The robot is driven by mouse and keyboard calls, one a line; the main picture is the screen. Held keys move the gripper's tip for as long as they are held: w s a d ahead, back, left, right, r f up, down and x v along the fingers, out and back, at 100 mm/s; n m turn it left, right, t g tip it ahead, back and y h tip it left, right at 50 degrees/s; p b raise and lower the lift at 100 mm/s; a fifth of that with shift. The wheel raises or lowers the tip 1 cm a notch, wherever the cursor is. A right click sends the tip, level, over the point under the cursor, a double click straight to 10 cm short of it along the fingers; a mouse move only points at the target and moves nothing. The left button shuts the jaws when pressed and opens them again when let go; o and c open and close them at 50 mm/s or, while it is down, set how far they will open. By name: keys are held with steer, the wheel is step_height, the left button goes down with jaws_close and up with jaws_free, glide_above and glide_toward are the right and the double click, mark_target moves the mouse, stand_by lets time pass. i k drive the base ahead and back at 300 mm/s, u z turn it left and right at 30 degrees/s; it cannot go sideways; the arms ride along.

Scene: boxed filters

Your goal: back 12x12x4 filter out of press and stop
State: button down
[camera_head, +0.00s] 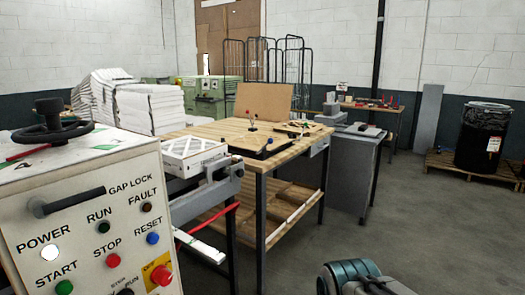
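The press (85,200) is a white cabinet at the left with a black handwheel, a bar handle and a panel marked POWER, START, RUN, STOP, GAP LOCK, FAULT and RESET. The POWER lamp (50,253) looks lit white; the RUN and FAULT lamps look dark. A white-framed filter (194,154) with a criss-cross face lies flat just behind the press, beside the wooden workbench. Its size marking is too small to read. Whether any of it is inside the press is unclear. A teal and grey part of my arm shows at the bottom; my gripper is not in view.
The workbench (205,133) holds a dark tray and small tools; its lower shelf holds boards. Stacked white filters (150,110) stand behind the press. A grey cabinet (352,160) and a black drum (483,135) on a pallet stand right.

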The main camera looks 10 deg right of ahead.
mark_target(185, 158)
steer(key=z, duration=0.5)
steer(key=i, duration=1.5)
steer(key=u, duration=0.25)
steer(key=i, duration=1.2)
steer(key=u, duration=1.5)
steer(key=i, duration=0.5)
steer(key=u, duration=0.35)
